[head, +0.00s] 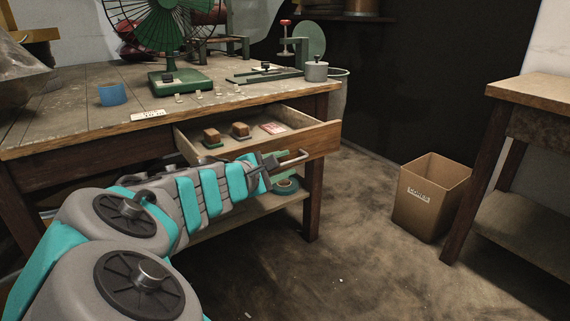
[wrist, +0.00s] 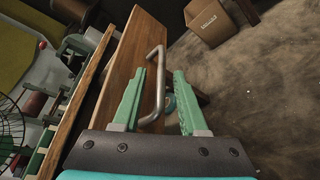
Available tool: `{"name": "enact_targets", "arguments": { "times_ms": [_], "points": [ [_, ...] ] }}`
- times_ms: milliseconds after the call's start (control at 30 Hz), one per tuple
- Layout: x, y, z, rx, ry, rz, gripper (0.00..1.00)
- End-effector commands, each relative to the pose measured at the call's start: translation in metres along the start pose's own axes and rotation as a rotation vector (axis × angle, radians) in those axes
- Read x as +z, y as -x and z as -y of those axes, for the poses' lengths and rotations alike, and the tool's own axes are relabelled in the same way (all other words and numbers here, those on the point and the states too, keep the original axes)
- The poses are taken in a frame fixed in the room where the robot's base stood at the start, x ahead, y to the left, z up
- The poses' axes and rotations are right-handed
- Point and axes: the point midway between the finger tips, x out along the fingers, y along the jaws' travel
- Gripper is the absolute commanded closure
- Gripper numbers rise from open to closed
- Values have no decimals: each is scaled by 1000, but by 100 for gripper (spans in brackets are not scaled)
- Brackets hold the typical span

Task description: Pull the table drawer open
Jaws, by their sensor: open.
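The wooden table (head: 60,106) has its drawer (head: 322,138) standing well out from the front, with small brown blocks and a red-and-white packet visible inside. The drawer front also shows in the wrist view (wrist: 132,62). Its metal bar handle (head: 293,158) sticks out from the front. My gripper (head: 273,165) is at the handle. In the wrist view its two green fingers (wrist: 159,72) are open, with the handle (wrist: 160,90) between them. The fingers look apart from the bar on the right side; contact on the left is unclear.
A green roll (head: 286,186) lies on the lower shelf. A cardboard box (head: 430,200) and another table (head: 545,90) are at right. The floor in front is clear.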

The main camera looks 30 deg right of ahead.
Motion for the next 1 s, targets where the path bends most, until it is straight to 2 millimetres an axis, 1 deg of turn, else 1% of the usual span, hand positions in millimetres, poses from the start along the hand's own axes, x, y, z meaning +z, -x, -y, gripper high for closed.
{"name": "enact_targets", "arguments": {
  "times_ms": [300,500,700,1000],
  "points": [
    [-1,43,-1,2,-1,-5,58],
    [-1,63,-1,2,-1,-5,58],
    [0,70,0,0,-1,-2,58],
    [0,70,0,0,0,-2,58]
  ]
}}
